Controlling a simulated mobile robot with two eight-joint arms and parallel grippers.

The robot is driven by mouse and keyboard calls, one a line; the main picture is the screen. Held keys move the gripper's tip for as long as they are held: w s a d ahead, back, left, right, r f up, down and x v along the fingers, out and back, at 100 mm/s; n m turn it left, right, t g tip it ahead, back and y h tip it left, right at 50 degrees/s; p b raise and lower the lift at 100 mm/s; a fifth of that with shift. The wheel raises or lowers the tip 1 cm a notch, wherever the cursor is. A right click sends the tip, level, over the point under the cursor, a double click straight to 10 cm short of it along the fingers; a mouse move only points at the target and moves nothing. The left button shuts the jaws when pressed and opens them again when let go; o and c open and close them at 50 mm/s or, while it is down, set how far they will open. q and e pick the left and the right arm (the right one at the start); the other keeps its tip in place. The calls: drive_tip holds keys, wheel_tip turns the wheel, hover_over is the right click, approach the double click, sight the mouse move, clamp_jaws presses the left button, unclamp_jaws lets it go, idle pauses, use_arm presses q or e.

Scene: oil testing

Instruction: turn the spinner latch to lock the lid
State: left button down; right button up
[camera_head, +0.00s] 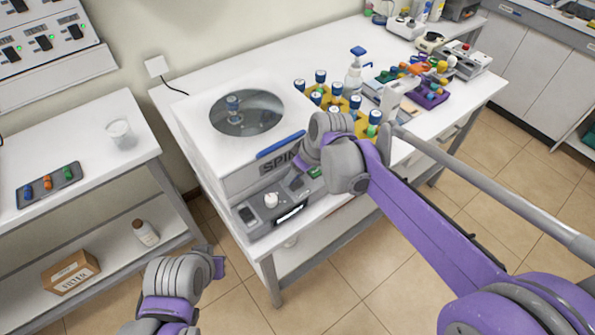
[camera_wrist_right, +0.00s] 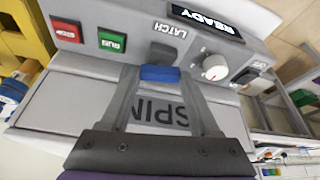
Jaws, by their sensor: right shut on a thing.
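The spinner (camera_head: 228,170) is a white box with a grey sloped control panel along its front. Its lid is down, with a round window (camera_head: 247,113) and a long blue handle (camera_head: 280,145). In the right wrist view, the latch (camera_wrist_right: 162,52) is a dark grey piece with a blue block (camera_wrist_right: 160,73) at its lower end, beside the LATCH label. My right gripper (camera_wrist_right: 159,80) is shut on that blue block, one finger on each side. In the head view my right wrist hides the latch. My left gripper (camera_head: 218,267) is low in front of the spinner, its fingers unclear.
The panel carries a red button (camera_wrist_right: 66,30), a green RUN button (camera_wrist_right: 112,41), a white knob (camera_wrist_right: 216,67) and a display reading READY (camera_wrist_right: 205,20). Yellow racks of capped vials (camera_head: 330,100) stand right of the spinner. A side table (camera_head: 90,170) stands at left.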

drive_tip(key=shift+a+m+t+h, duration=0.1)
drive_tip(key=shift+m+t+h, duration=0.2)
drive_tip(key=shift+m, duration=0.8)
drive_tip(key=o, duration=1.4)
drive_tip(key=shift+c, duration=0.2)
drive_tip(key=v, duration=1.1)
drive_tip(key=shift+a, duration=0.1)
drive_tip(key=s+d+f+m+t+h, duration=0.1)
drive_tip(key=s+d+f+m, duration=0.2)
drive_tip(key=s+d+f, duration=0.3)
drive_tip(key=s+d+f+m+t+h, duration=0.1)
drive_tip(key=s+d+f+m, duration=0.3)
drive_tip(key=s+d+f, duration=0.3)
drive_tip(key=s+d, duration=0.2)
drive_tip(key=s, duration=0.3)
drive_tip(key=shift+s+h, duration=0.15)
drive_tip(key=shift+h, duration=0.25)
